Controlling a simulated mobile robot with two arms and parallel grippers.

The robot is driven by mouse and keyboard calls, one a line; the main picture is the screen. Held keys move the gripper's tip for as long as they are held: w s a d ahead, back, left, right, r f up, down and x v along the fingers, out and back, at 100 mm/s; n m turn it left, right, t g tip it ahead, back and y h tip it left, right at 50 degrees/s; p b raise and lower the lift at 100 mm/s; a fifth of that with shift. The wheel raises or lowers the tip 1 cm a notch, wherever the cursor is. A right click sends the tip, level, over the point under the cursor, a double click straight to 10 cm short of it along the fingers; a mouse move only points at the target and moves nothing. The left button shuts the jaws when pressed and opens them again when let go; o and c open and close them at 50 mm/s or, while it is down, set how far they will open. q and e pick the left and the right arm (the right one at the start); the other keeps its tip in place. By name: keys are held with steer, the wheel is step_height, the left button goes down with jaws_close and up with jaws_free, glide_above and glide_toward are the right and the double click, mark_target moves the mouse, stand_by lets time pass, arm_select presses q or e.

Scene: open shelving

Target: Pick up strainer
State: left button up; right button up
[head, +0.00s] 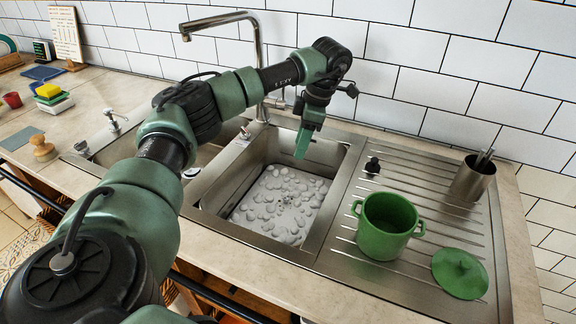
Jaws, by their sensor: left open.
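A small dark knobbed piece (372,165) sits on the ribbed drainboard just right of the sink basin. It looks like a sink strainer, but it is too small to be sure. My left gripper (304,142) reaches in over the far part of the basin and points down. It is open with nothing in it, apart from the dark piece and to its left. Its fingers overlap in this view, so the gap between them is hard to see. My right gripper is out of view.
The steel sink basin (340,190) has whitish lumps over its floor. A green pot (386,226) stands on the drainboard, with its green lid (460,273) beside it. A steel utensil cup (472,178) stands behind. The faucet (259,60) rises behind my left arm, near the tiled wall.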

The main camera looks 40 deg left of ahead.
arm_select(q)
steer(key=b, duration=1.1)
glide_toward(287, 198)
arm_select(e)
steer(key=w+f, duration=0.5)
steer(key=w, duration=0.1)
arm_select(q)
steer(key=b+x, duration=0.2)
steer(key=x, duration=0.7)
steer(key=shift+s, duration=0.1)
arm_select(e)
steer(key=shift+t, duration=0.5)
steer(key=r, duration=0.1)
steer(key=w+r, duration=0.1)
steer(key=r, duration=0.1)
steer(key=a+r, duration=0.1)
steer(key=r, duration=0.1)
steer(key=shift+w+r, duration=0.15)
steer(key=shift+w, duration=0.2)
arm_select(q)
jaws_close()
